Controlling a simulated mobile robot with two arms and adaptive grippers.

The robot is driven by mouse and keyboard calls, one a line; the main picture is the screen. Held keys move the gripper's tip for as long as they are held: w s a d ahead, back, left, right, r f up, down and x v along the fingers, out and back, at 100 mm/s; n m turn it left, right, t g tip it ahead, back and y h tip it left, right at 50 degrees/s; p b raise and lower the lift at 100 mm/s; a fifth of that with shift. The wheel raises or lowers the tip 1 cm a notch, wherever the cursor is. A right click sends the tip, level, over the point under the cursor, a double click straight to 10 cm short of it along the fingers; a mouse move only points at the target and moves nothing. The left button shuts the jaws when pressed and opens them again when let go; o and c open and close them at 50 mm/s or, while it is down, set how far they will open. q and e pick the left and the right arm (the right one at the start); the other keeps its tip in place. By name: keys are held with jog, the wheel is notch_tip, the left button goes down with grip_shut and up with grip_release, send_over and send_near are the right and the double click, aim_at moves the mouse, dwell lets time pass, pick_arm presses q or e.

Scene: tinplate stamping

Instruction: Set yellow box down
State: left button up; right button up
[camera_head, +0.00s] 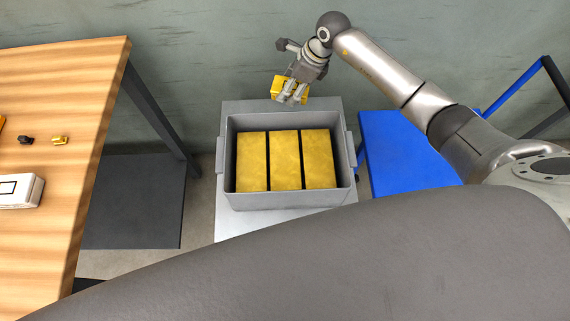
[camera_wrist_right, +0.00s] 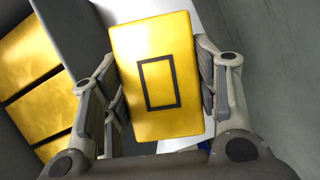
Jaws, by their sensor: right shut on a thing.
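A yellow box (camera_head: 277,88) is held in my right gripper (camera_head: 294,91), above and behind the far rim of the grey bin. In the right wrist view the yellow box (camera_wrist_right: 155,75) shows a black rectangle outline on its face. The fingers of my right gripper (camera_wrist_right: 158,98) press on its two sides. The grey bin (camera_head: 290,201) stands on a light grey support, with three yellow blocks (camera_head: 285,160) side by side in it. The bin's wall and the blocks also show at the left of the right wrist view. My left gripper is not in view.
A wooden table (camera_head: 60,90) stands at the left with small black and yellow pieces and a white box (camera_head: 20,190) on it. A blue surface (camera_head: 400,150) lies right of the bin. A grey wall (camera_head: 190,50) is behind.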

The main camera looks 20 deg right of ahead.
jog(key=shift+w+d+f+m, duration=0.2)
jog(key=shift+f+m, duration=0.15)
jog(key=shift+f, duration=0.3)
jog(key=shift+w+d+f+m, duration=0.1)
jog(key=shift+d+f+m, duration=0.1)
jog(key=shift+f+m, duration=0.3)
notch_tip(320, 180, down, 6)
jog(key=shift+d+r, duration=0.1)
notch_tip(320, 180, down, 4)
jog(key=shift+r, duration=0.15)
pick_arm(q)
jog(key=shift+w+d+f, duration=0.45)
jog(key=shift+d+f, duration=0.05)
pick_arm(e)
jog(key=shift+f, duration=0.25)
jog(key=shift+f+b, duration=0.1)
jog(key=shift+b, duration=0.3)
jog(key=o, duration=0.7)
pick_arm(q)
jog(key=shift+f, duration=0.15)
pick_arm(e)
jog(key=shift+o, duration=0.2)
